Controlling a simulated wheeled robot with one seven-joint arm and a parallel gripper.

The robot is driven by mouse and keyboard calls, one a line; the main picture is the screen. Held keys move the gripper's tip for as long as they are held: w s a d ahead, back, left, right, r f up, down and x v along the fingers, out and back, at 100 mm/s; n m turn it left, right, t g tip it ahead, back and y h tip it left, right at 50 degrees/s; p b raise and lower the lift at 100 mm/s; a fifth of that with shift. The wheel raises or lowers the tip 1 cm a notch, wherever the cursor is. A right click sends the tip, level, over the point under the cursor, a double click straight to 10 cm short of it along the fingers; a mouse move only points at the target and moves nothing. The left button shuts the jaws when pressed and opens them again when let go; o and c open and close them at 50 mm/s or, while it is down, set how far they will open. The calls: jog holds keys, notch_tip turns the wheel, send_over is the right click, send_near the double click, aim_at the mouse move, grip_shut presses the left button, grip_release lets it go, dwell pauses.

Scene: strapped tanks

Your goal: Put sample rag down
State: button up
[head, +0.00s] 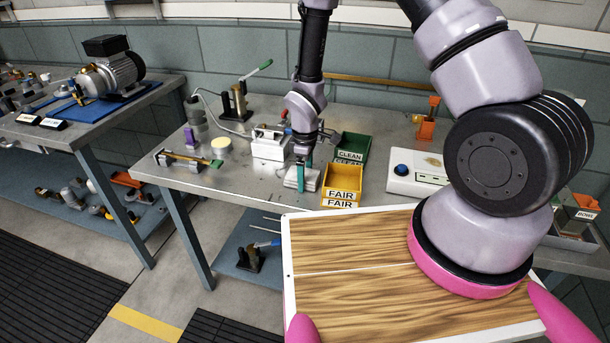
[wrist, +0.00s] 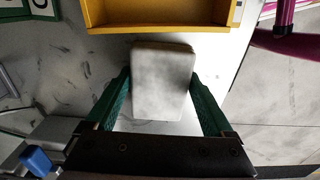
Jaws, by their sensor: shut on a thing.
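The sample rag (wrist: 162,82) is a pale grey-white, smudged block with rounded corners. In the wrist view it sits between the two green fingers of my gripper (wrist: 160,98), which is shut on it. In the head view my gripper (head: 301,178) points down at the metal workbench (head: 240,200), and the pale rag (head: 310,180) shows beside its fingers. The rag is just left of the yellow bin marked FAIR (head: 341,180). I cannot tell whether the rag touches the bench top.
A green bin marked CLEAN (head: 352,147) stands behind the yellow one. A white device (head: 270,146) is behind and left of my gripper. A white scale-like box (head: 415,176) stands to the right. A clamp (head: 187,160) lies at the left. Bare bench shows front left.

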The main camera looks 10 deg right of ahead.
jog(key=shift+f, duration=0.1)
jog(key=o, duration=1)
jog(key=shift+o, duration=0.2)
notch_tip(320, 180, up, 12)
jog(key=shift+r, duration=0.25)
jog(key=s+d+r+m+t, duration=0.1)
jog(key=d+r+m, duration=0.25)
jog(key=r, duration=0.45)
jog(key=d+r+m+t+y, duration=0.1)
jog(key=d+r+m, duration=0.25)
jog(key=r, duration=0.35)
jog(key=s+d+r+m+t, duration=0.15)
jog(key=d+r, duration=0.25)
jog(key=r, duration=0.4)
jog(key=s+d+r+m+t, duration=0.2)
jog(key=s+d+r+m, duration=0.1)
jog(key=s+r, duration=0.3)
jog(key=s+d+r+m+t+y, duration=0.1)
jog(key=s+d+r+m, duration=0.2)
jog(key=s+r+m, duration=0.3)
jog(key=shift+d+t, duration=0.25)
jog(key=shift+t, duration=0.1)
